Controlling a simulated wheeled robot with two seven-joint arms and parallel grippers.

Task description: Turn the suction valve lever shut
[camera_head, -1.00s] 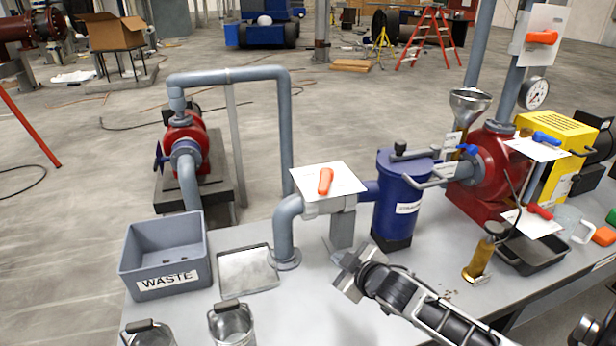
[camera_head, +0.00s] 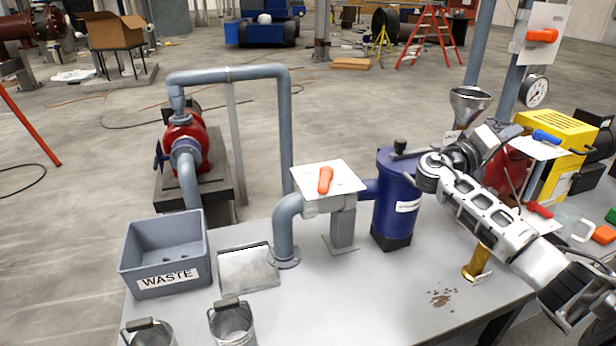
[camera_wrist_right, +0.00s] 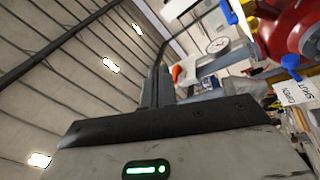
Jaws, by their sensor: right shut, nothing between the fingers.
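An orange lever (camera_head: 325,180) sits on a white plate (camera_head: 348,172) over the grey pipe left of the blue strainer (camera_head: 392,215). It lies crosswise to the pipe's run to the strainer; its marks are too small to read. Another orange lever (camera_head: 542,36) is on an upright plate at the upper right. I cannot tell from labels which is the suction valve. My right gripper (camera_head: 503,132) is raised near the funnel and red pump, right of the strainer, away from the nearer orange lever. Its shut, empty fingers show in the right wrist view (camera_wrist_right: 157,88). My left gripper is out of view.
A blue lever (camera_head: 547,137) and a red lever (camera_head: 539,209) are by the red pump (camera_head: 515,168). The brass hand pump (camera_head: 477,262) is partly behind my right arm. A grey waste bin (camera_head: 165,255) and metal tray (camera_head: 248,268) stand at left.

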